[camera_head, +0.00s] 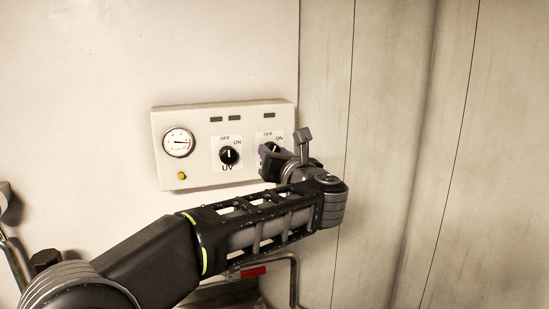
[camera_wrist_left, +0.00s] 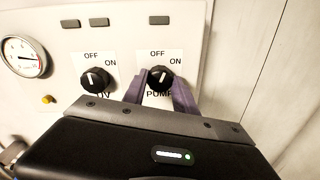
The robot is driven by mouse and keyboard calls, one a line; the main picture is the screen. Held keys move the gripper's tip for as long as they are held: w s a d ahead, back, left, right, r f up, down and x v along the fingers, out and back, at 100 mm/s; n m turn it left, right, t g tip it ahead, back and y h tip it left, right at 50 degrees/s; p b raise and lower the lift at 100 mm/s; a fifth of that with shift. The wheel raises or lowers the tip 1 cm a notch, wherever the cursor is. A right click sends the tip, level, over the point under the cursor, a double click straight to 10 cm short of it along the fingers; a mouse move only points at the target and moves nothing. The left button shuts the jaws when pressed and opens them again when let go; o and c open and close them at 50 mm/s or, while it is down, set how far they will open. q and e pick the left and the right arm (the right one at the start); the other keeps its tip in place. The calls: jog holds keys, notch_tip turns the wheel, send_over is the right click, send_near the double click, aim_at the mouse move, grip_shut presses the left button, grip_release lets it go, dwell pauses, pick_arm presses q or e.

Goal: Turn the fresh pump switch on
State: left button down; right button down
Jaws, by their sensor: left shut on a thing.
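The control panel (camera_head: 200,185) is a pale box on the wall with two black rotary switches. The right one is the pump switch (camera_wrist_left: 159,74), marked PUMP, with OFF above it and ON to its upper right. Its white pointer looks near OFF, leaning slightly right; the exact angle is hard to tell. My left gripper (camera_wrist_left: 162,84) is shut on this knob, one purple finger on each side. My right gripper is not in view.
The UV switch (camera_head: 229,156) sits just left of the pump switch, its pointer towards OFF. A round gauge (camera_head: 178,142) and a yellow button (camera_head: 182,176) are at the panel's left. A pipe with a red handle (camera_head: 253,272) runs below. Bare wall lies to the right.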

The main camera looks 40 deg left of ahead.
pick_arm(q)
jog(key=shift+d+m+p, duration=0.1)
jog(key=shift+m+p, duration=0.3)
jog(key=shift+m, duration=3.3)
jog(key=c, duration=1)
grip_release()
jog(key=shift+o, duration=0.2)
jog(key=b+v, duration=0.2)
jog(key=v, duration=0.5)
jog(key=shift+s+d, duration=0.2)
jog(key=shift+d, duration=0.1)
